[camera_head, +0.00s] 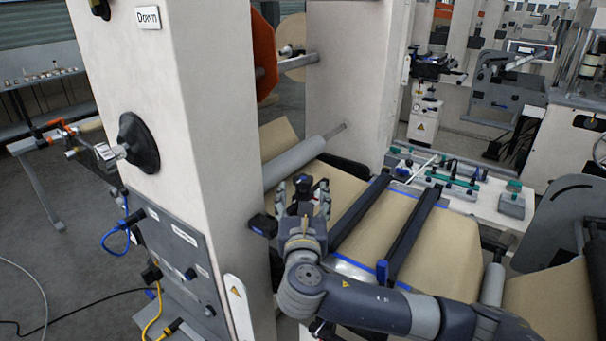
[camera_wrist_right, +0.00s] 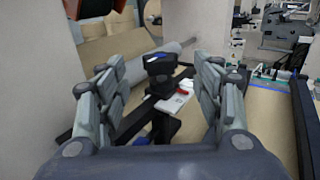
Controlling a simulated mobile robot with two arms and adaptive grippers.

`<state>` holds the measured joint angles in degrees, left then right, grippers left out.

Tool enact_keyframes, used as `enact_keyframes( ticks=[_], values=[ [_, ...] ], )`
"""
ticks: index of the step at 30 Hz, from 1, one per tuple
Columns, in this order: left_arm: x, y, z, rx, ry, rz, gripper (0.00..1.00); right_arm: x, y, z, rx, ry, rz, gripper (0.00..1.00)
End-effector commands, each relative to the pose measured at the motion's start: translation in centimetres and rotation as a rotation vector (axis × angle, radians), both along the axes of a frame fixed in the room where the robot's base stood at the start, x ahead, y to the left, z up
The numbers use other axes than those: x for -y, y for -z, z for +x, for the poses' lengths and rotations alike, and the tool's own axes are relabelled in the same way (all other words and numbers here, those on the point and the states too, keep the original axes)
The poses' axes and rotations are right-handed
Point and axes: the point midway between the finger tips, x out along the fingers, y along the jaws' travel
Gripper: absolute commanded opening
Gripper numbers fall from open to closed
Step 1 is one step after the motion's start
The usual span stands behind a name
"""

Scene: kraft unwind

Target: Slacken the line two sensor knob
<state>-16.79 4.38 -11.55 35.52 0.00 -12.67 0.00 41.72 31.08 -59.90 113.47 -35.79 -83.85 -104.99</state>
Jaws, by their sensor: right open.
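A black knob (camera_wrist_right: 159,66) with a blue mark stands on a dark bracket above the brown paper web, ahead of my right gripper (camera_wrist_right: 162,84) in the right wrist view. The right gripper's two fingers are wide apart, one on each side of the knob in that picture, with no clear contact. In the head view the right gripper (camera_head: 304,197) is over the web beside the pale machine column, and the dark knob (camera_head: 302,184) shows between its fingertips, partly hidden. No label on the knob is readable. My left gripper is not in view.
The pale column (camera_head: 185,60) stands close on the left, with a large black knob (camera_head: 137,143) on its front. A grey roller (camera_head: 295,160) lies behind the gripper. Two dark bars (camera_head: 412,235) cross the web on the right. A bench with green-handled tools (camera_head: 455,180) stands beyond.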

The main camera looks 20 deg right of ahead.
Motion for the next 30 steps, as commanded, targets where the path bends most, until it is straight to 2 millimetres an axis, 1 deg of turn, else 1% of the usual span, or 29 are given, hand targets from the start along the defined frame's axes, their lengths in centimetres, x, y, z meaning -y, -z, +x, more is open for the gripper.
enact_keyframes(
  ticks=[1,3,6,8,9,15,16,18,20,24,25,26,27,29,30],
  values=[
    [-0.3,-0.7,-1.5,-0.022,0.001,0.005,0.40,0.5,-0.4,1.1,-0.001,0.005,-0.002,0.61],
    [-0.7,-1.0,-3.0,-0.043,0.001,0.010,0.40,0.8,-0.4,2.4,-0.002,0.004,-0.002,0.61],
    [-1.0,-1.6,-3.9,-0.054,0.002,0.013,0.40,1.3,-0.3,4.0,-0.002,0.003,-0.002,0.61],
    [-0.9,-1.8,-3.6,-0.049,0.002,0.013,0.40,1.6,-0.3,4.8,-0.001,0.002,0.000,0.61],
    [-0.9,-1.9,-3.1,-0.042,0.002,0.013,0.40,1.7,-0.2,5.2,-0.001,0.003,-0.001,0.61],
    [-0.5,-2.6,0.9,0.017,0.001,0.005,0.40,2.1,0.0,6.5,-0.002,0.000,0.002,0.61],
    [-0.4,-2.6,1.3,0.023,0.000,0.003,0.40,2.1,0.0,6.6,-0.002,-0.001,0.002,0.61],
    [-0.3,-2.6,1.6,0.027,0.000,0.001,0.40,2.1,0.0,6.7,-0.002,-0.001,0.002,0.61],
    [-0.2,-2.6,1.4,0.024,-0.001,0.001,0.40,2.1,0.0,6.7,-0.001,-0.001,0.003,0.61],
    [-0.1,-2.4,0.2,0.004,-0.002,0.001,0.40,2.1,0.0,6.7,-0.001,-0.001,0.003,0.61],
    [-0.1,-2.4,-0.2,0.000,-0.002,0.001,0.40,2.1,0.0,6.7,-0.001,-0.001,0.003,0.56],
    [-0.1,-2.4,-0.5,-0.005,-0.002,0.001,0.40,2.1,0.0,6.7,-0.001,-0.001,0.003,0.49],
    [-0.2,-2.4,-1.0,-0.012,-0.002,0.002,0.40,2.1,0.0,6.7,-0.001,-0.001,0.003,0.40],
    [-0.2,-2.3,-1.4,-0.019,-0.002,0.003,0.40,2.1,0.0,6.7,-0.001,-0.001,0.003,0.27],
    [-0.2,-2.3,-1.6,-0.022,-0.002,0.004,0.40,2.1,0.0,6.7,-0.001,0.000,0.003,0.18]
  ],
)
